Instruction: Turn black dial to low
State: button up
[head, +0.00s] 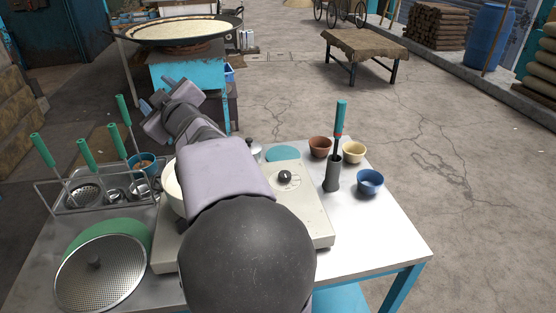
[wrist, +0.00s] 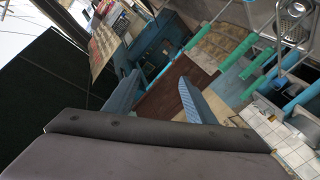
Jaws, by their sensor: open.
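The black dial (head: 286,177) is on the top of the white stove unit (head: 312,215), right of my arm in the head view. Its setting marks are too small to read. My gripper (head: 157,92) is raised well beyond the table's far left side, far from the dial. In the wrist view my gripper (wrist: 160,98) has its two blue fingers apart with nothing between them. The dial is not in the wrist view. A pale pot (head: 172,195) on the stove is mostly hidden behind my arm.
A dark pestle-like tool with a green handle (head: 341,120) stands in a grey holder (head: 332,176) right of the dial. Small bowls, including a blue one (head: 370,182), are nearby. A rack of green-handled utensils (head: 85,150) and a perforated lid (head: 100,275) are left. The table's right front is clear.

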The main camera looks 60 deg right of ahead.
jog(key=s+d+f+m+g+h+p, duration=0.1)
jog(key=d+f+m+g+p, duration=0.25)
jog(key=d, duration=0.25)
jog(key=s+d+f+m+g+h+p, duration=0.1)
jog(key=d+f+m+g+p, duration=0.15)
jog(key=d+m, duration=0.3)
jog(key=m+g+y+p, duration=0.4)
jog(key=m+g+p, duration=0.65)
jog(key=m, duration=0.55)
send_near(285, 174)
jog(key=w+g+b, duration=0.1)
jog(key=g+b, duration=0.1)
jog(key=shift+t, duration=0.35)
jog(key=shift+p+x, duration=1.55)
jog(key=shift+x, duration=2.45)
jog(key=shift+w, duration=0.15)
jog(key=c, duration=1)
